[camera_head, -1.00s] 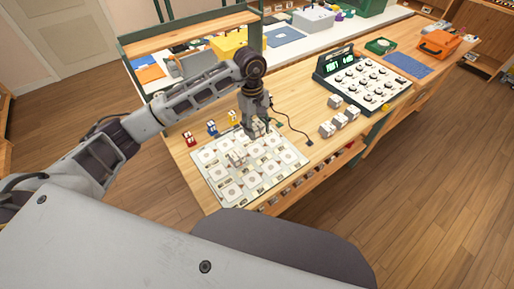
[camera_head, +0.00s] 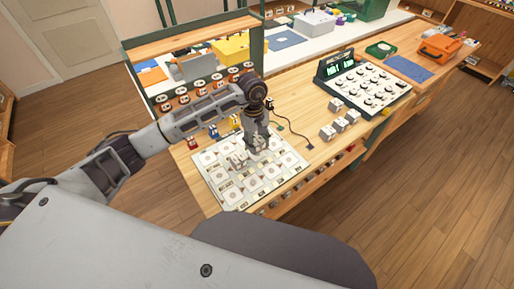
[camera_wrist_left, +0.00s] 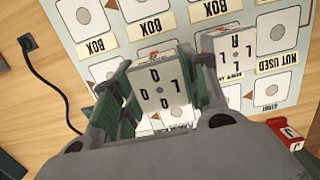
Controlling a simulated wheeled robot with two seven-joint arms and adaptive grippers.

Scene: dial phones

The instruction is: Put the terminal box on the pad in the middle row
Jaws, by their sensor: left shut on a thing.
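My left gripper (camera_head: 256,148) is low over the white board (camera_head: 209,186) of labelled pads on the wooden bench. In the left wrist view, the gripper (camera_wrist_left: 160,82) is shut on a white box (camera_wrist_left: 160,92) with dark characters on its face. The box is above the board; whether it touches a pad is unclear. Some pads beyond it read BOX. A second white box (camera_wrist_left: 228,52) with letters stands on the board close beside the right finger; it also shows in the head view (camera_head: 237,163). My right gripper is not in view.
Small red (camera_head: 192,142), blue (camera_head: 213,131) and yellow pieces stand behind the board. Several white boxes (camera_head: 340,124) stand to its right, near a console (camera_head: 362,83) with dials. A black cable (camera_wrist_left: 45,72) lies beside the board.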

